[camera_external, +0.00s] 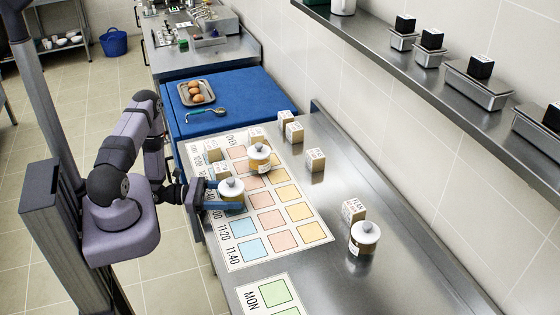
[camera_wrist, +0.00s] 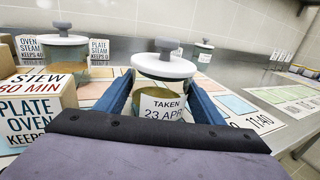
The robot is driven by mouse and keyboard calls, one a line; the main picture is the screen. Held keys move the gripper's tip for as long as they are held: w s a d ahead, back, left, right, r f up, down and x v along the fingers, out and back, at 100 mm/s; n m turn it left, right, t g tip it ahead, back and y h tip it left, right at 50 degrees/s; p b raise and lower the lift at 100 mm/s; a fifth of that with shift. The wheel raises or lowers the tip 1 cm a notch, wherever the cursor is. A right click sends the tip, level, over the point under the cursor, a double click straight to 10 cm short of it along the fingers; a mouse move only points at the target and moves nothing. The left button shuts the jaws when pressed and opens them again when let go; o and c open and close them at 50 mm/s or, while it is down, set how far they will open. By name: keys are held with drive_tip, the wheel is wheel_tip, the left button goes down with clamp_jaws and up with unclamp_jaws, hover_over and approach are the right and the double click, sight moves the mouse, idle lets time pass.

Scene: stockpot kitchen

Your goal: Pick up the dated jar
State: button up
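The dated jar (camera_wrist: 162,85) has a white lid with a grey knob and a white label reading "TAKEN 23 APR". In the external view the same jar (camera_external: 231,192) stands upright on the left side of the printed chart. My gripper (camera_external: 224,196) reaches in low from the left, with one blue finger on each side of the jar. In the wrist view my gripper (camera_wrist: 160,105) also flanks the jar body. The finger contact is not clear, so I cannot tell whether it is clamped. The near finger hides the jar's lower part in the external view.
A second jar (camera_external: 259,158) stands close behind on the chart (camera_external: 240,254); a third jar (camera_external: 364,237) stands far right. A labelled box (camera_wrist: 38,108) is close left of my gripper in the wrist view. More boxes (camera_external: 294,132) stand behind. The chart's front is clear.

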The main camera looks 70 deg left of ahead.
sight(229, 185)
clamp_jaws()
drive_tip(key=shift+r, duration=0.2)
drive_tip(key=shift+r+p, duration=1)
drive_tip(key=shift+p, duration=0.05)
drive_tip(key=shift+r+p, duration=0.75)
drive_tip(key=shift+r, duration=0.2)
drive_tip(key=b+v, duration=0.1)
drive_tip(key=v, duration=1.7)
drive_tip(key=shift+f, duration=0.4)
